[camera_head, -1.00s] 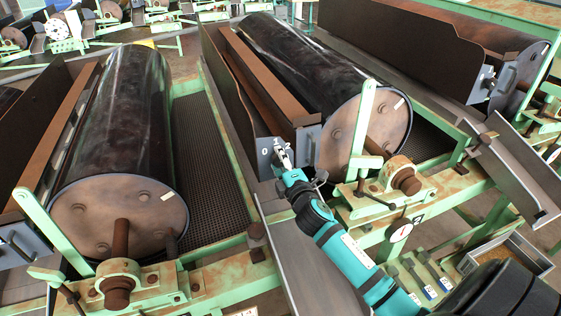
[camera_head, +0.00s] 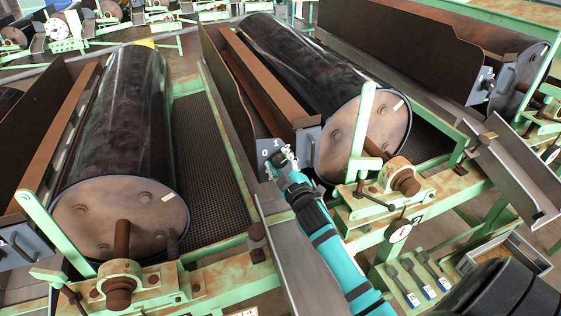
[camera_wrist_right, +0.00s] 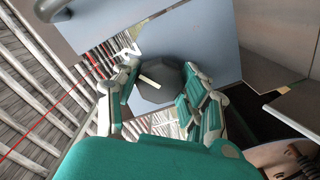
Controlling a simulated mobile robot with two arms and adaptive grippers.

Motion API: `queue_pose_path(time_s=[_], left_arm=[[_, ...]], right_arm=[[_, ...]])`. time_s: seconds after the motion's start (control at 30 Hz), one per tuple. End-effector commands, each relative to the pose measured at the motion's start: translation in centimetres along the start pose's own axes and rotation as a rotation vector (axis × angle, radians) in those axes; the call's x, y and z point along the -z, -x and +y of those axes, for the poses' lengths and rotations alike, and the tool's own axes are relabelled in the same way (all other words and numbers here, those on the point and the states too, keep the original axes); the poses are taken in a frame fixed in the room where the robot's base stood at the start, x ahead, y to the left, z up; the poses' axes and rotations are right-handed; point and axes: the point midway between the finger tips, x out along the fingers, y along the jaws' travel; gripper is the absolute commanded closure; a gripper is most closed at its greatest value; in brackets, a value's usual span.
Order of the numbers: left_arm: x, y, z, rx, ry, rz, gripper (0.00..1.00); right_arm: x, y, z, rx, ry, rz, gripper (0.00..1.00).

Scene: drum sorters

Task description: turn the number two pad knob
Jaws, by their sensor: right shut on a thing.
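The pad knob (camera_wrist_right: 160,76) is dark and many-sided with a pale pointer strip on its face. It sits on a grey plate (camera_wrist_right: 185,38), and in the head view the plate (camera_head: 266,153) carries the marks 0 and 1 at the end of the middle drum's trough. My right gripper (camera_head: 285,158) is at this plate and hides most of the knob in the head view. In the right wrist view my right gripper (camera_wrist_right: 160,95) has its fingers on both sides of the knob, shut on it. My left gripper is not in view.
The middle drum (camera_head: 365,125) and its green upright lever (camera_head: 362,125) stand right of my gripper. Another drum (camera_head: 120,215) lies to the left. A sloped metal chute (camera_head: 305,265) is below my arm.

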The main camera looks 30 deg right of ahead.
Motion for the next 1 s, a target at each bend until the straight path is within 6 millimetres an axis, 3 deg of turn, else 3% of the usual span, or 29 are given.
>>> queue_pose_path(time_s=[0.6,0.63,0.8,1.0], left_arm=[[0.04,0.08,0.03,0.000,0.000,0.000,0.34],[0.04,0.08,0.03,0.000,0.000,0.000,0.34],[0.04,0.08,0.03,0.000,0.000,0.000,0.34],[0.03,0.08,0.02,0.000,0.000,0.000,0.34]], right_arm=[[-0.12,0.03,-0.17,0.003,-0.047,-0.003,0.90],[-0.12,0.03,-0.17,0.003,-0.047,-0.003,0.56],[-0.09,0.02,-0.13,0.002,-0.045,-0.002,0.34],[-0.05,0.01,-0.06,0.001,-0.044,-0.001,0.34]])
